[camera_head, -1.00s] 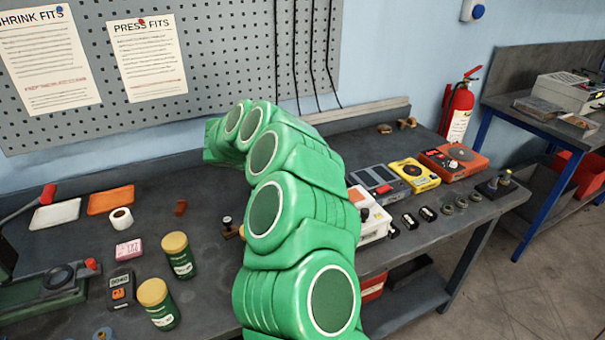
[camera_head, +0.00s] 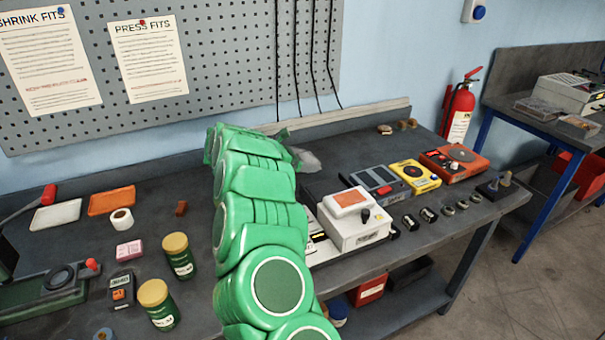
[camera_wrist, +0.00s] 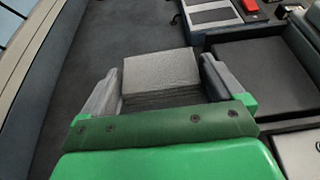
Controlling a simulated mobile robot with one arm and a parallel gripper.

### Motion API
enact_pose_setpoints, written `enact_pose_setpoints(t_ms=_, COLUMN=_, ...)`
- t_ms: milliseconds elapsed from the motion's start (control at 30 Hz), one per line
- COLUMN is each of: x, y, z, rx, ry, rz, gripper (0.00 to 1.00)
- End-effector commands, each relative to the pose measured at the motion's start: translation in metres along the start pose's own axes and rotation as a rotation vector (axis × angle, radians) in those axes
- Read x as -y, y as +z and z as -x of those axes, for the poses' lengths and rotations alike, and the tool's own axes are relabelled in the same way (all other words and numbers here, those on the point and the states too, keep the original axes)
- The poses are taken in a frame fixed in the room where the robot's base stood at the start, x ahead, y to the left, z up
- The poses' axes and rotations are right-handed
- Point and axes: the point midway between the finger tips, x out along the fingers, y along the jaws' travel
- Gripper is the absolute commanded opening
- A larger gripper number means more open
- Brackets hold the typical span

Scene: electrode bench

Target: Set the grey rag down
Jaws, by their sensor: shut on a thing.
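The grey rag (camera_wrist: 160,70) shows in the wrist view as a folded, block-like piece between the fingers of my gripper (camera_wrist: 160,64). One grey finger stands on each side of it, and the gripper is shut on it. The dark bench top (camera_wrist: 108,35) lies beyond and below the rag. I cannot tell whether the rag touches it. In the head view my green arm reaches to the back of the bench and hides most of the gripper. A small grey patch shows right of the arm's end; I cannot tell whether it is rag or finger.
A white device with an orange top (camera_head: 350,218) stands right of my arm. Beside it are a grey device (camera_head: 380,184), a yellow one (camera_head: 415,175) and an orange one (camera_head: 453,162). Two green jars (camera_head: 178,256) stand left. Bare bench lies along the back, below the pegboard.

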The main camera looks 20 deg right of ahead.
Motion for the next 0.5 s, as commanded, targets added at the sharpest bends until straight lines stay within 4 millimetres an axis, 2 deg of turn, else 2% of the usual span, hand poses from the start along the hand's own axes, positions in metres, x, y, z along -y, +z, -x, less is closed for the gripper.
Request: enact_pose_setpoints(t_ms=500, x=-0.028, y=-0.029, z=-0.021, rx=0.001, ry=0.001, rz=0.000, gripper=0.66)
